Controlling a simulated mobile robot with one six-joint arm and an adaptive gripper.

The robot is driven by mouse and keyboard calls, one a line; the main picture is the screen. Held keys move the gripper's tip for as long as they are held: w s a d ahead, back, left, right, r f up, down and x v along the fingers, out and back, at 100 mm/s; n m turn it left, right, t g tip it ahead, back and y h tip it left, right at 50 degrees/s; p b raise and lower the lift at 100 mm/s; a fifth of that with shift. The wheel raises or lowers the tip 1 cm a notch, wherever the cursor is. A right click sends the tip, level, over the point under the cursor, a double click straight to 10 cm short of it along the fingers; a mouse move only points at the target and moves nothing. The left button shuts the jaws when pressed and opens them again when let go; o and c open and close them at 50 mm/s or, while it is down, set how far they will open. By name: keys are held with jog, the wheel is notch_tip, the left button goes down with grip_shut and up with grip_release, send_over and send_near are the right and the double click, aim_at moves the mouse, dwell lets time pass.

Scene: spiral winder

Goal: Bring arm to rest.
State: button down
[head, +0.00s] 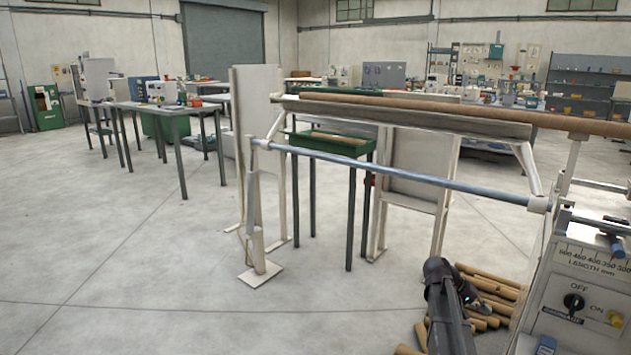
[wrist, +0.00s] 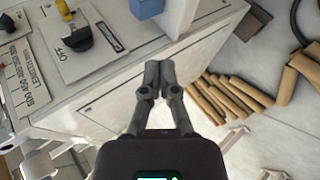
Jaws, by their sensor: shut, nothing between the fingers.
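My arm (head: 447,305) shows in the head view at the lower right, bent in front of a pile of cardboard tubes and left of the winder's control panel (head: 572,300). In the wrist view my gripper (wrist: 158,68) is shut and empty, its two dark fingers side by side. In that view the fingertips overlap the edge of the winder's cabinet (wrist: 110,85); I cannot tell the exact gap. In the head view the fingers are too small and dark to make out.
Brown cardboard tubes (wrist: 232,95) lie on the floor beside the cabinet. The winder's blue-grey shaft (head: 400,178) and a long brown roll (head: 450,111) span above and behind my arm. Open concrete floor (head: 130,260) lies to the left. Workbenches stand farther back.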

jog(key=s+a+f+n+t+y+p, duration=0.1)
jog(key=s+a+y, duration=0.3)
jog(key=a, duration=0.7)
jog(key=s+a+f+n+t+y+p, duration=0.1)
jog(key=s+a+f+n+y, duration=0.3)
jog(key=a, duration=0.7)
jog(key=s+a+r+m+t+y+p, duration=0.1)
jog(key=s+a+y, duration=0.1)
jog(key=s+a, duration=0.65)
notch_tip(320, 180, up, 37)
jog(key=w+a+p, duration=0.2)
jog(key=p, duration=3.4)
jog(key=shift+w+a+f+p, duration=0.2)
jog(key=shift+w+p, duration=0.1)
jog(key=shift+p, duration=0.1)
jog(key=shift+d, duration=0.1)
